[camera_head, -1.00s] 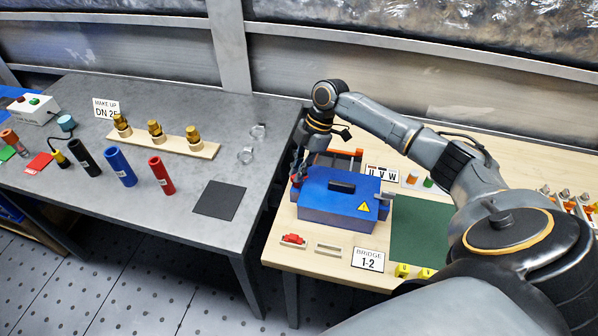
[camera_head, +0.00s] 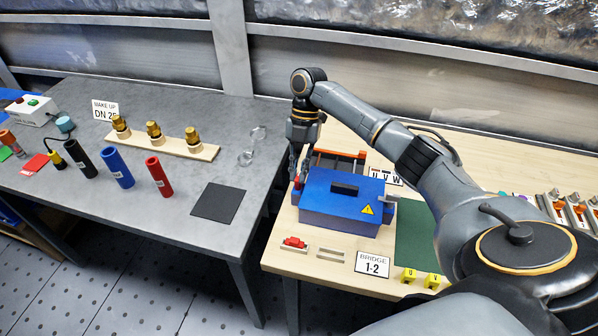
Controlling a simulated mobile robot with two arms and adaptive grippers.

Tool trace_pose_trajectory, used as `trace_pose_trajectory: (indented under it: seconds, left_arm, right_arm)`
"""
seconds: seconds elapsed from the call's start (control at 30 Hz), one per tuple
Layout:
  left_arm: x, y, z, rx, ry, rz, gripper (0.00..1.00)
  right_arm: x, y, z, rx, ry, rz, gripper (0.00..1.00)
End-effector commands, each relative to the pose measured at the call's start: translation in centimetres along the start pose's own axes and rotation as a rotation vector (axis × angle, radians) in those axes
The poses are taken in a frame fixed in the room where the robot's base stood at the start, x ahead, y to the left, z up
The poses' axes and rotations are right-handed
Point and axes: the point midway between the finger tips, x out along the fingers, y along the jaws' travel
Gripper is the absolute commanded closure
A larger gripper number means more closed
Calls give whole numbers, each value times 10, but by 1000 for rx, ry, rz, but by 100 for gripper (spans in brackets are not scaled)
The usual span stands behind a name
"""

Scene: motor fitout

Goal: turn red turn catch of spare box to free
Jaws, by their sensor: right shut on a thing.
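The blue box (camera_head: 345,207) stands closed on the light wooden bench, with a dark handle and a yellow warning triangle on it. A red catch (camera_head: 297,184) shows at the box's left end, partly hidden by the fingers. My right gripper (camera_head: 298,177) points down there and is shut on the red catch. The catch's exact turn angle is too small to tell. My left gripper is not in view.
A red part (camera_head: 294,242) and a BRIDGE 1-2 sign (camera_head: 372,264) lie in front of the box. A dark green mat (camera_head: 415,238) lies right of it. The grey table (camera_head: 190,222) at left holds coloured cylinders and a brass-fitting rack (camera_head: 165,145).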

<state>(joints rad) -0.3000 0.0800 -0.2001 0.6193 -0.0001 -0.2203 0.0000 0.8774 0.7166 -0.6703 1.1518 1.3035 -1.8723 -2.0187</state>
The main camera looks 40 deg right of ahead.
Motion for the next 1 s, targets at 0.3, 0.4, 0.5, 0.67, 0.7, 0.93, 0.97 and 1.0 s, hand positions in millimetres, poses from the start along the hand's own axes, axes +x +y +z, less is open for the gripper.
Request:
trace_pose_trajectory:
  seconds: [0.3,0.4,0.5,0.67,0.7,0.93,0.97,1.0]
  left_arm:
    - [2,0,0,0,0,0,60]
    - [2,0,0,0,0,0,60]
    - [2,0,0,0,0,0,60]
    - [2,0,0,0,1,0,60]
    - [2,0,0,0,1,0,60]
    - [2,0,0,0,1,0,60]
    - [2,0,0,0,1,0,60]
    - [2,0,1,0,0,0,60]
  right_arm:
    - [1,1,0,-37,0,-16,100]
    - [1,0,0,-37,0,-16,100]
    - [1,0,0,-37,0,-16,100]
    - [1,0,0,-36,0,-16,78]
    - [1,0,0,-36,0,-16,70]
    - [1,0,0,-35,0,-15,67]
    - [0,0,0,-34,0,-15,67]
    - [0,0,0,-34,-1,-15,67]
